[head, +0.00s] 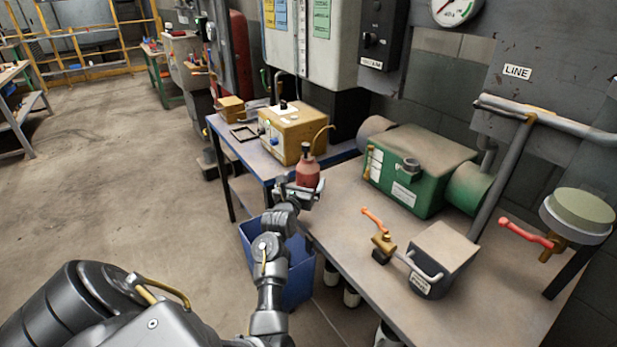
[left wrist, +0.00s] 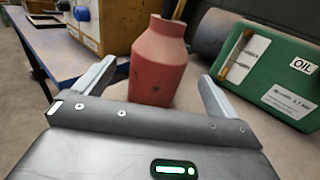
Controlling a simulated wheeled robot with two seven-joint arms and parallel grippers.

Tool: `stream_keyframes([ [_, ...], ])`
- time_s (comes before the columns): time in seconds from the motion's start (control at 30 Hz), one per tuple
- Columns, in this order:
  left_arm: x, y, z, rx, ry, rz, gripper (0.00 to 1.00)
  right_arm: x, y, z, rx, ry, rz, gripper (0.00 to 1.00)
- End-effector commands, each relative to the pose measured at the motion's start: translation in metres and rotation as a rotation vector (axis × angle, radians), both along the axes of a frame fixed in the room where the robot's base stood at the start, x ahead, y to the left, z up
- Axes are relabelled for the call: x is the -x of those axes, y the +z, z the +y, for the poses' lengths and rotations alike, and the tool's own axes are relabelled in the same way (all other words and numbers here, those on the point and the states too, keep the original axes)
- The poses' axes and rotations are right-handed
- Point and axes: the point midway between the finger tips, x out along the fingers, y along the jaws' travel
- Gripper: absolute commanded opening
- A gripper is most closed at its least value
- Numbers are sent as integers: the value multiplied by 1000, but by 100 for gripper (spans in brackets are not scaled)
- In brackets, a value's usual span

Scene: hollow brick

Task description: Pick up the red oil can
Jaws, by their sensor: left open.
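The red oil can (head: 308,175) stands upright on the workbench near its left edge, with a dark top. In the left wrist view the red oil can (left wrist: 157,62) is just ahead of and between the fingers, its lower part partly hidden by the gripper body. My left gripper (head: 302,189) is open, with one finger on each side of the can; the fingers also show in the left wrist view (left wrist: 154,82). I see no clear contact between the fingers and the can. My right gripper is not in view.
A green box labelled OIL (head: 415,168) stands to the right on the workbench (head: 352,232). A yellow box (head: 293,132) is behind on a blue table (head: 216,122). A valve with an orange handle (head: 380,240) and a grey block (head: 441,255) are nearer. A blue bin (head: 300,275) is below.

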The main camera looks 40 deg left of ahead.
Motion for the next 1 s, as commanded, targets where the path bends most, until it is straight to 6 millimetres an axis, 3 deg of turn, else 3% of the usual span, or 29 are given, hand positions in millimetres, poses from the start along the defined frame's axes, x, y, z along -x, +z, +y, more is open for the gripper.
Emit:
stream_keyframes([
  [0.23,-7,0,4,-1,2,2,96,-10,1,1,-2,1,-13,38],
  [0.6,-49,2,22,-1,3,2,96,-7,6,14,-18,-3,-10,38],
  [0.87,-51,1,23,-1,4,2,96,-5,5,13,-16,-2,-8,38],
  [1.0,-51,1,23,-1,4,2,79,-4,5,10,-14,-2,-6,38],
])
